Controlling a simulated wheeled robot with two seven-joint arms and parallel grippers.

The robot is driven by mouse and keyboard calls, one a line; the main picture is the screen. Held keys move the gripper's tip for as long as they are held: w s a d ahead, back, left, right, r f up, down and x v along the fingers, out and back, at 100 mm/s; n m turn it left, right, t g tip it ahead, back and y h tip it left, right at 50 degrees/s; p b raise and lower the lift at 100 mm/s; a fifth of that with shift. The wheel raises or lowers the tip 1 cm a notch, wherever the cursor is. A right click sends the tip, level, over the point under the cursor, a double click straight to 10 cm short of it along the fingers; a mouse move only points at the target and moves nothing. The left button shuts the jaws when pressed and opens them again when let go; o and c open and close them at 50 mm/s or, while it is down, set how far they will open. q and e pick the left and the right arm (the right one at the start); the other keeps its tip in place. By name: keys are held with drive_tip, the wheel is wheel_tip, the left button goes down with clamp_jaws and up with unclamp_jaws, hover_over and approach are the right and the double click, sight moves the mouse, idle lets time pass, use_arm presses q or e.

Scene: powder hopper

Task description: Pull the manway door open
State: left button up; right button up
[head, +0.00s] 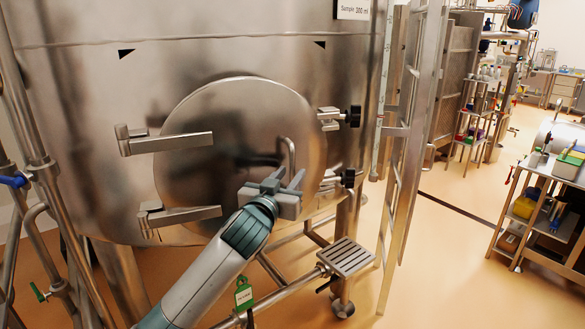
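The manway door (215,115) is a round steel plate on the front of the large tank, and it looks shut against it. Two hinge arms sit at its left, the upper hinge (170,143) and the lower hinge (180,216). A bent bar handle (291,152) stands on the door's right part. Two clamps with black knobs, the upper clamp (340,116) and the lower clamp (340,179), sit at the right edge. My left gripper (287,181) is at the handle's lower end, its fingers apart; contact with the handle cannot be told. My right gripper is out of view.
A steel ladder (396,190) stands right of the tank. A slatted step (345,257) and frame pipes lie below the door. A cart (548,190) stands at far right, with open floor between.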

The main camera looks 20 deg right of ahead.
use_arm(q)
drive_tip(key=shift+x, duration=1.2)
drive_tip(key=shift+c, duration=0.3)
clamp_jaws()
drive_tip(key=shift+s+p, duration=0.1)
drive_tip(key=shift+p, duration=0.2)
